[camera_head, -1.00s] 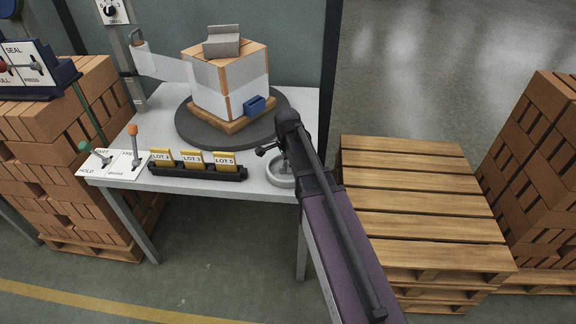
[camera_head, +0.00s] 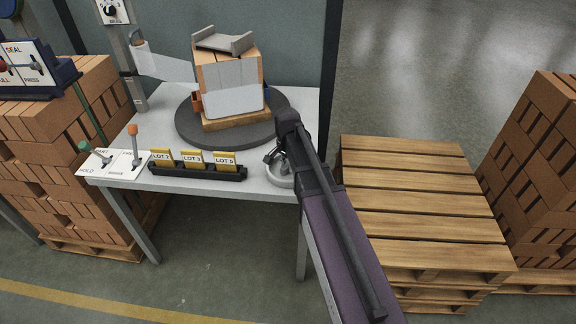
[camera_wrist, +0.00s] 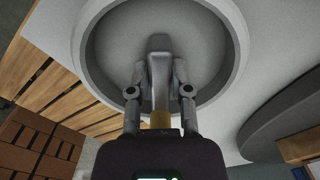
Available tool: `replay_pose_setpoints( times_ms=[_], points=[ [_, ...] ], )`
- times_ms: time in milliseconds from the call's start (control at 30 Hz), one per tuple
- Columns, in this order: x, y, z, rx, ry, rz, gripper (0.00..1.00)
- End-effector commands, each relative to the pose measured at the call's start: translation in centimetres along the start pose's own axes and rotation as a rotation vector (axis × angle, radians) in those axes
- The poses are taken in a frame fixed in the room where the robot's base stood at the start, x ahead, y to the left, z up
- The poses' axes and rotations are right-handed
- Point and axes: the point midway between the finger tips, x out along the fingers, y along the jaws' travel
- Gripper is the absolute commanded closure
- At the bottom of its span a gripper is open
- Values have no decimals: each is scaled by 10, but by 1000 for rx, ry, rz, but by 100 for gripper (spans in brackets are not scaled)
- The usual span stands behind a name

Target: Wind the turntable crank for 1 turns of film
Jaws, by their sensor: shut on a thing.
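The dark round turntable (camera_head: 262,132) lies on the grey table and carries a small brick stack (camera_head: 229,85) on a wooden base, partly wrapped in pale film (camera_head: 170,66) that runs from the roll at left. A grey channel-shaped piece sits on top of the stack. The round crank (camera_head: 279,180) is at the table's front right corner, partly hidden by my arm. In the wrist view, the grey crank handle (camera_wrist: 159,62) stands between my fingers over the pale dish. My gripper (camera_wrist: 160,85) is shut on this handle; it also shows at the crank in the head view (camera_head: 273,157).
Yellow lot cards (camera_head: 191,158) stand in a black rack along the table's front edge. A lever panel (camera_head: 115,162) with green and orange knobs is at the left corner. Wooden pallets (camera_head: 405,190) stand right of the table, brick stacks at both sides.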

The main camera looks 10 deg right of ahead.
Motion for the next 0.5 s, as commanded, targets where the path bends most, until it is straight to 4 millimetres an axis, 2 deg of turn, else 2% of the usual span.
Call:
replay_pose_setpoints(
  times_ms=[500],
  points=[
    [0, 1, 0, -407, -1, 3, 100]
  ],
)
